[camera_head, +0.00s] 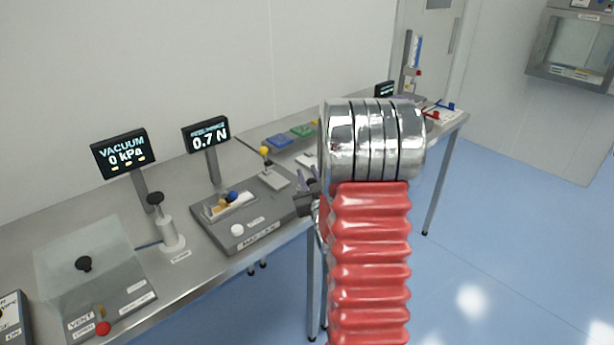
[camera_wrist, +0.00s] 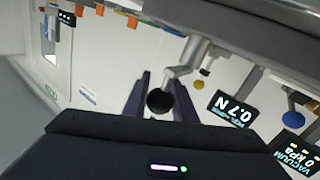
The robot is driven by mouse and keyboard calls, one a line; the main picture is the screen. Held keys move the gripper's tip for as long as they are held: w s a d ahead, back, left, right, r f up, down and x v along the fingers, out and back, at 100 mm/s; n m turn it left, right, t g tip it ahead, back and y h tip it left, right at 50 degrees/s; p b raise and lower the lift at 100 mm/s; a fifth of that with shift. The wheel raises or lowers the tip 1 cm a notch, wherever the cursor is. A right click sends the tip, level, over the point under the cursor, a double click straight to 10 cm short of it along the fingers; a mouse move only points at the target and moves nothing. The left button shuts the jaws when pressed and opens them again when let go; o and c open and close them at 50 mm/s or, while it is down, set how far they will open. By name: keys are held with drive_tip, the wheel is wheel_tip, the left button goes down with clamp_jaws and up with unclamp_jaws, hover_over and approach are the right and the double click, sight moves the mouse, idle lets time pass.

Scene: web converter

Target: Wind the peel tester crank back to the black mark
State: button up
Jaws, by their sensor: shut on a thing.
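The peel tester (camera_head: 272,232) is a grey box on the bench. Its screen (camera_head: 207,135) reads 0.7 N, and this screen also shows in the wrist view (camera_wrist: 233,108). In the wrist view the silver crank (camera_wrist: 186,58) ends in a round black knob (camera_wrist: 158,101). My gripper (camera_wrist: 160,98) has its two purple fingers on either side of the knob and is shut on it. In the head view my gripper (camera_head: 308,183) is at the right end of the tester, and my arm hides part of that end. I cannot make out the black mark in either view.
A vacuum chamber with a clear lid (camera_head: 85,255) and a vacuum screen (camera_head: 124,153) reading 0 kPa stand left of the tester. A small press-like post (camera_head: 168,232) stands between. Blue and green pads (camera_head: 302,130) lie behind. The floor on the right is open.

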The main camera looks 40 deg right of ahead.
drive_tip(key=shift+a+m+g+h, duration=0.15)
drive_tip(key=shift+m+g+h, duration=0.3)
drive_tip(key=shift+h, duration=0.25)
drive_tip(key=o, duration=1)
drive_tip(key=shift+s, duration=0.1)
drive_tip(key=shift+o, duration=0.2)
